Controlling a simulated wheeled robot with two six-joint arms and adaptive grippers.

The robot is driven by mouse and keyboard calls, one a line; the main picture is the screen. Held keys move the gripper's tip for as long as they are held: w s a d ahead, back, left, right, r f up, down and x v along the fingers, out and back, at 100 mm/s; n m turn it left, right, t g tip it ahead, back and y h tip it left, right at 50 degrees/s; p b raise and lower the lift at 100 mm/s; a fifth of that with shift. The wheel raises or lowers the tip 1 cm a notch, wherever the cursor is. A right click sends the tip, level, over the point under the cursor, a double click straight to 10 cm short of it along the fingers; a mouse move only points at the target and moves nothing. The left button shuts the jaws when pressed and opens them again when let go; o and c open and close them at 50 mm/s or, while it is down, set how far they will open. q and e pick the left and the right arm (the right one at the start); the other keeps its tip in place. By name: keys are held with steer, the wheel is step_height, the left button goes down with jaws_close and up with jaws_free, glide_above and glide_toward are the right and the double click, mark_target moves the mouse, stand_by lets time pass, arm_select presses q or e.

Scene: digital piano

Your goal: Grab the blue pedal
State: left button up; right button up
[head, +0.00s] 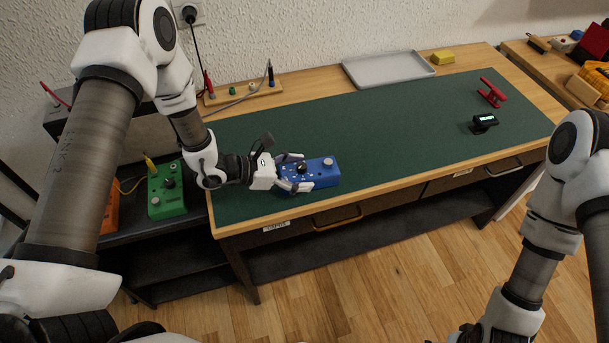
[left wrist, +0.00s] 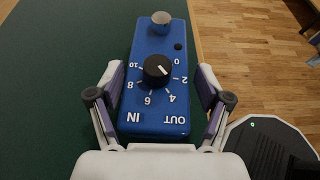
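The blue pedal (head: 325,174) lies on the green mat near the front left edge of the workbench. It has a black knob, a silver footswitch and white markings, as the left wrist view (left wrist: 158,112) shows. My left gripper (head: 298,173) is around the near end of the pedal. Its two fingers stand on either side of the pedal, with a small gap showing on each side in the left wrist view, so it is open. My right arm shows at the lower right of the head view, but its gripper is out of the picture.
A green pedal (head: 166,190) and an orange pedal (head: 109,212) sit on the lower dark shelf at left. A grey tray (head: 388,69), yellow block (head: 443,57), red stand (head: 491,92) and small black device (head: 484,122) are farther off. The mat's middle is clear.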

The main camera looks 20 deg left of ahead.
arm_select(q)
steer(key=shift+w+f, duration=0.1)
steer(key=c, duration=0.8)
